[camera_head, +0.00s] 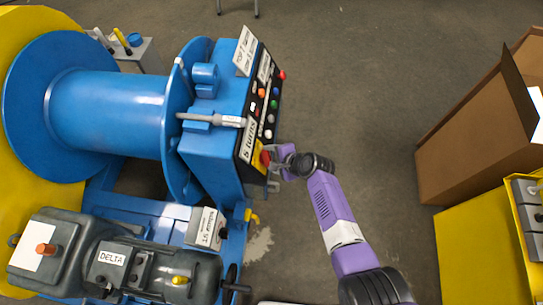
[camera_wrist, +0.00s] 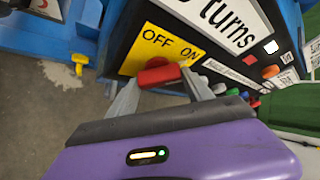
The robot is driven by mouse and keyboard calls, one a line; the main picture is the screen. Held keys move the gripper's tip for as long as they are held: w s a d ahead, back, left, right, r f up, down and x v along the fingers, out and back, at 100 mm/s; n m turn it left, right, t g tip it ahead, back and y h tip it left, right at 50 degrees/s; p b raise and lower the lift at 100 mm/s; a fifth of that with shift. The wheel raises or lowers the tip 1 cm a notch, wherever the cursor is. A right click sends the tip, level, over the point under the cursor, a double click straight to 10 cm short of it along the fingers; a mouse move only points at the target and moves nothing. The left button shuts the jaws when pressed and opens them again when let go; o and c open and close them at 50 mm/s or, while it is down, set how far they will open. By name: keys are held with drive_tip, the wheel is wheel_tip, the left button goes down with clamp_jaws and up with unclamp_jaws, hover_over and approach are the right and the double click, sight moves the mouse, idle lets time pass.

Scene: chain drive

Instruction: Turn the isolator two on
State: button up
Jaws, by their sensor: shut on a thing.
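The isolator is a red rotary handle (camera_wrist: 158,75) on a yellow plate (camera_wrist: 135,62) lettered OFF and ON. It sits at the lower end of the black panel of a blue control box (camera_head: 212,150). No number for it is readable. My gripper (camera_wrist: 160,88) is shut on the red handle, with one grey finger on each side. The handle lies roughly crosswise in the wrist view, below the lettering; I cannot tell which mark it points to. In the head view my gripper (camera_head: 270,158) reaches the panel from the right, and the handle is partly hidden by it.
Coloured buttons (camera_head: 268,118) and white labels run up the panel beside the isolator. A blue drum (camera_head: 110,110) stands left, with a grey DELTA motor (camera_head: 115,260) below. A cardboard box (camera_head: 470,125) stands right. The floor between is clear.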

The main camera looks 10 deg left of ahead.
idle(0.3)
drive_tip(key=o, duration=1.4)
drive_tip(key=shift+c, duration=0.2)
drive_tip(key=p+v, duration=0.1)
drive_tip(key=v, duration=0.6)
drive_tip(key=shift+s+d+r+p, duration=0.2)
drive_tip(key=shift+r+p, duration=0.05)
drive_tip(key=shift+p, duration=0.05)
